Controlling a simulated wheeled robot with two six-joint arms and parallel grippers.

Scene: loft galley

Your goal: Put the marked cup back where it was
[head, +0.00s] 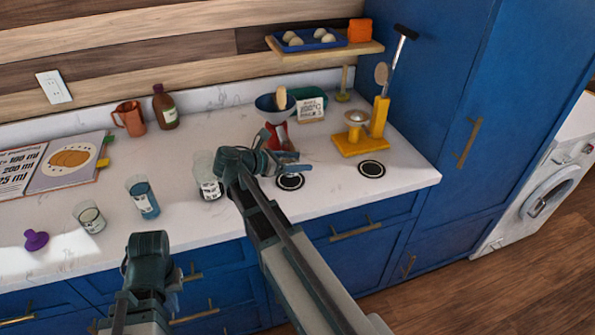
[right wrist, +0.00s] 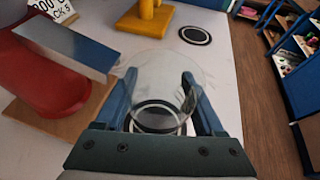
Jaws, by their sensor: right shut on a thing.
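My right gripper (head: 288,163) is shut on a clear glass cup (right wrist: 160,75), seen between the fingers in the right wrist view. The cup is above or on a black ringed disc (right wrist: 158,118); I cannot tell whether it touches. No mark shows on it. In the head view the held cup is hard to make out. A glass with a black-and-white label (head: 210,188) stands left of this gripper, partly behind the arm. A glass of blue liquid (head: 145,200) and another labelled glass (head: 90,218) stand further left. My left gripper (head: 150,262) is low at the counter front, its fingers hidden.
A second black ringed disc (head: 371,169) lies bare at right. A yellow stand (head: 360,142), red scale with bowl (head: 277,137) and sign card (head: 311,109) stand behind. An open book (head: 60,165), copper mug (head: 130,118), brown bottle (head: 165,108) and purple object (head: 36,240) are left.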

